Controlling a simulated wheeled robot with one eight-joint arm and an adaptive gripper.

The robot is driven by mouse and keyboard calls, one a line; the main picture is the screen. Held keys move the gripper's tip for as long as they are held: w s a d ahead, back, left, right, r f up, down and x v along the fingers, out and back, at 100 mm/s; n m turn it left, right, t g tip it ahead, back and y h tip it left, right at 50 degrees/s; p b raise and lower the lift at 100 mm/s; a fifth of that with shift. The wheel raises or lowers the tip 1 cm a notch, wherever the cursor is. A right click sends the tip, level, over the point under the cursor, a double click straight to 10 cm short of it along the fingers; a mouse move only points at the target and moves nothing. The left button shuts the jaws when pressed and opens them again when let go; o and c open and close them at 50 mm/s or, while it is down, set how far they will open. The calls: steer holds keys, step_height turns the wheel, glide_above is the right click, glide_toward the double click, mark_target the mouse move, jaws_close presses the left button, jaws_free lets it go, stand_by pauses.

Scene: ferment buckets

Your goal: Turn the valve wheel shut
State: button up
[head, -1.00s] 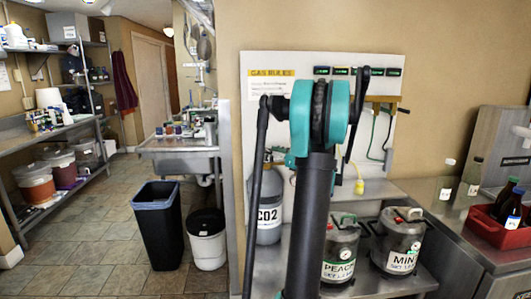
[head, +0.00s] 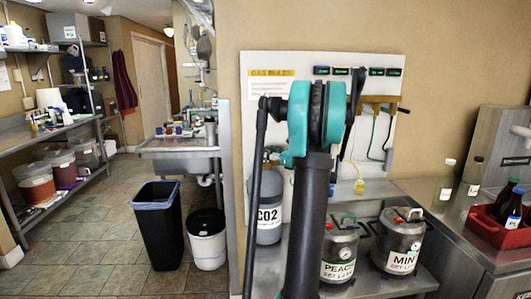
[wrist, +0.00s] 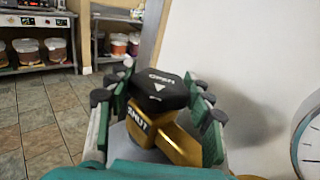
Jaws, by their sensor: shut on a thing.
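The valve wheel (wrist: 160,88) is a black knob marked OPEN with a white arrow, seen from above in the wrist view. It sits on a brass valve body (wrist: 176,146) marked SHUT. The arrow on the wheel points down in the picture, roughly towards the brass body. My gripper (wrist: 162,96) is shut around the wheel, with green finger pads on its left and right sides. In the head view my arm hides the gripper and the wheel. The CO2 cylinder (head: 269,213) stands left of my arm there.
A steel bench holds the PEACH keg (head: 338,252) and the MINT keg (head: 400,245). The gas rules board (head: 300,90) is behind my arm. A black bin (head: 160,225) and a white bucket (head: 206,240) stand on the floor at left. A gauge (wrist: 308,140) shows at right.

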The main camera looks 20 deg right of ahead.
steer(key=shift+m+h, duration=0.3)
steer(key=shift+h, duration=0.1)
steer(key=m+t+h, duration=0.1)
steer(key=h, duration=0.1)
steer(key=m+t+h, duration=0.1)
steer(key=m+h, duration=0.1)
steer(key=shift+a, duration=0.2)
steer(key=shift+d+m+h, duration=0.1)
steer(key=shift+m+h, duration=0.85)
steer(key=shift+h, duration=0.65)
steer(key=shift+m+h, duration=0.95)
steer(key=shift+h, duration=0.65)
steer(key=shift+d, duration=0.1)
steer(key=o, duration=1.2)
steer(key=shift+c, duration=0.2)
steer(key=s+a, duration=0.1)
steer(key=s, duration=1.1)
steer(key=shift+a, duration=0.35)
